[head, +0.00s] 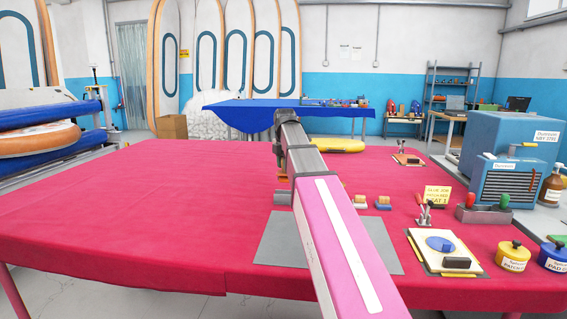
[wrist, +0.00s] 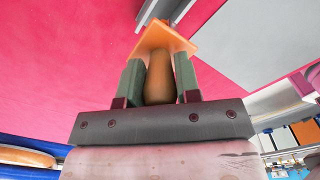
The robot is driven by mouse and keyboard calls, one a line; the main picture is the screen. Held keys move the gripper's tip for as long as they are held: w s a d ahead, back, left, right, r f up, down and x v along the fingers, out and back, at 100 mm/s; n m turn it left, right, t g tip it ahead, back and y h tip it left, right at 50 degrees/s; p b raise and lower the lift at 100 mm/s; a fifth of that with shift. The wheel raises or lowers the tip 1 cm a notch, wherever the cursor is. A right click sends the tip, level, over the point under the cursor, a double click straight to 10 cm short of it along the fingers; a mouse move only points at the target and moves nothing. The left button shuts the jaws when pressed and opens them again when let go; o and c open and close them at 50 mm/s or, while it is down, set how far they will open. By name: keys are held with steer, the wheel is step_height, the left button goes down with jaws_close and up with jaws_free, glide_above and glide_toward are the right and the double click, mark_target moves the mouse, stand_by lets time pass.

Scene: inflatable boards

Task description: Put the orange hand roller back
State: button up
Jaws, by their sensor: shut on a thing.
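The orange hand roller (wrist: 160,78) shows in the wrist view as a tan-orange handle with a flat orange part (wrist: 178,38) beyond it. My gripper (wrist: 159,72) is shut on the handle, one green finger on each side. The roller's far end is mostly hidden behind the orange part. In the head view my gripper (head: 281,170) is over the middle of the red-covered table, largely hidden by my pink arm; only a little orange shows there. A grey stand (head: 484,213) with one red and one green handle sits at the table's right side.
A grey mat (head: 274,240) lies under my arm. Small brushes (head: 382,203), a clamp (head: 425,215), a yellow card (head: 437,196) and a board with a blue disc (head: 420,245) lie to the right. Pots (head: 513,257) and a blue machine (head: 508,180) stand farther right. The table's left is clear.

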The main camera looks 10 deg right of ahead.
mark_target(285, 179)
steer(key=shift+f, duration=3.3)
steer(key=shift+f, duration=0.6)
stand_by(0.4)
steer(key=o, duration=1.4)
steer(key=shift+r, duration=0.15)
steer(key=shift+r, duration=2.85)
